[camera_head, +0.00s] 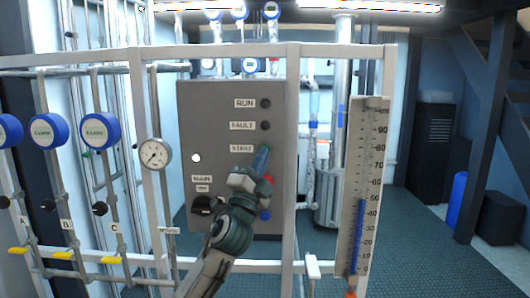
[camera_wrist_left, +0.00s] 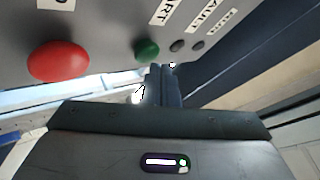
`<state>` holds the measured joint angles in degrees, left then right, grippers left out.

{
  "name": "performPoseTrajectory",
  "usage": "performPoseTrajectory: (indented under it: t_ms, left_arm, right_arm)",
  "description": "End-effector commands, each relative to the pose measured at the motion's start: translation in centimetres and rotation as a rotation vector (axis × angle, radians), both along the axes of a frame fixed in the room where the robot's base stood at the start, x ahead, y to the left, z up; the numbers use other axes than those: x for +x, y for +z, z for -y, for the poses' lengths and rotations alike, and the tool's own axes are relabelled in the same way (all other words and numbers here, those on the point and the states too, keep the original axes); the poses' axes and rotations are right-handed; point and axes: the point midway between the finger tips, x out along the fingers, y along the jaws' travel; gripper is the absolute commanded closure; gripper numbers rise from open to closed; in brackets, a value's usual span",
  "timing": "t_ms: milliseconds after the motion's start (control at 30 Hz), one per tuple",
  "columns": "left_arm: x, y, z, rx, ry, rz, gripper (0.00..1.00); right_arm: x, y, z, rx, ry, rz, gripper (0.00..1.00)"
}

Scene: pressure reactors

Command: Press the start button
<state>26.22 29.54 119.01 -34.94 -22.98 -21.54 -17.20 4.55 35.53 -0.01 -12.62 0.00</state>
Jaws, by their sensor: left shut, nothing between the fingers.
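The green start button (camera_wrist_left: 147,50) sits on the grey control panel (camera_head: 215,120), beside its START label (camera_head: 241,148). In the head view the button is mostly hidden behind my left gripper (camera_head: 262,158). The gripper is shut and empty, its fingers pointing at the panel at the height of that label. In the left wrist view the closed fingertips (camera_wrist_left: 161,70) are just beside the green button, close to the panel face. I cannot tell whether they touch the button. My right gripper is not in view.
A large red button (camera_wrist_left: 58,61) is below the start button. A blue button (camera_head: 265,214) is lower still. The RUN lamp (camera_head: 265,103) and FAULT lamp (camera_head: 265,125) are dark. A white frame post (camera_head: 292,120) stands just right of the panel.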

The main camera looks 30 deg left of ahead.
Motion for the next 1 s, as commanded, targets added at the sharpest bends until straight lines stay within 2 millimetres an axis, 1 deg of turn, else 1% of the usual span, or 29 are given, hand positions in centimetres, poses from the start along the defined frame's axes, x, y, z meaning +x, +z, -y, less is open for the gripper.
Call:
performPoseTrajectory:
  t_ms: [1000]
  left_arm:
    - [0.72,0.03,-0.46,0.0,0.0,0.001,1.0]
  right_arm:
    - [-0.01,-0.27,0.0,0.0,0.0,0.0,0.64]
